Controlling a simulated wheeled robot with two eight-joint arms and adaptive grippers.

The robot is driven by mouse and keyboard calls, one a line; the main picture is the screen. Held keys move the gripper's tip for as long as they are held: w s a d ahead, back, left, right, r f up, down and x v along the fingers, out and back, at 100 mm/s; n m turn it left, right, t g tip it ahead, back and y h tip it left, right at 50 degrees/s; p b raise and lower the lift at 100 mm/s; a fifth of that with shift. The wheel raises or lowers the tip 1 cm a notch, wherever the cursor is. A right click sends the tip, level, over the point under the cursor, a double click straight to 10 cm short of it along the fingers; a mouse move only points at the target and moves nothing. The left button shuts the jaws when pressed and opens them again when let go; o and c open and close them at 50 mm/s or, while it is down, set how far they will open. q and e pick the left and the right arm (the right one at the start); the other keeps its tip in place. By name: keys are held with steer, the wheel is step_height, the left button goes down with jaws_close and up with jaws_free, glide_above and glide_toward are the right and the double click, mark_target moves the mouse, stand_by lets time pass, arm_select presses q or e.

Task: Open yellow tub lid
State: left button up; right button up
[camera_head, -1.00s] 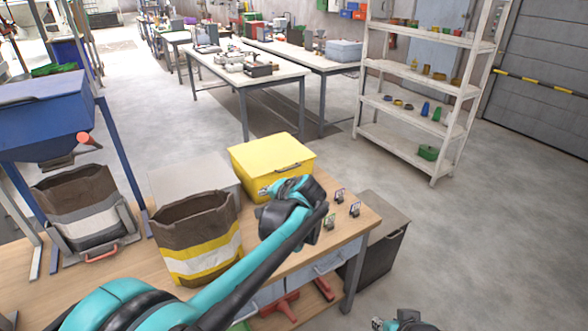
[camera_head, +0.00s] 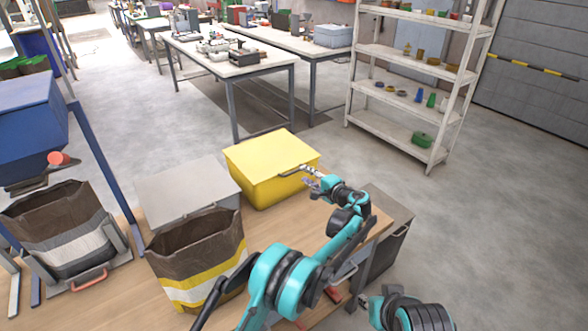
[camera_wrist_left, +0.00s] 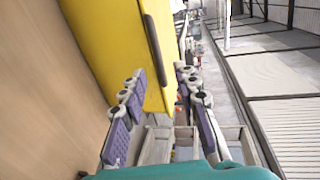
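The yellow tub (camera_head: 262,190) stands on the wooden bench with its yellow lid (camera_head: 270,152) down. A dark handle (camera_head: 298,172) runs along its front side; it also shows in the left wrist view (camera_wrist_left: 155,48). My left gripper (camera_head: 312,177) is at the right end of this handle. In the left wrist view my left gripper (camera_wrist_left: 160,80) has its fingers apart, with the handle ahead, roughly between their lines, and nothing held. My right gripper (camera_head: 364,302) is low at the bottom of the head view, small and partly hidden, so its state is unclear.
A brown bag with white and yellow bands (camera_head: 203,262) and a grey box (camera_head: 185,188) stand left of the tub. Another bag (camera_head: 65,235) is under the blue hopper at far left. A dark bin (camera_head: 388,232) stands beyond the bench's right end.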

mark_target(297, 170)
arm_select(q)
steer(key=shift+b+x, duration=0.8)
steer(key=shift+x, duration=2.4)
steer(key=shift+s, duration=0.1)
jaws_close()
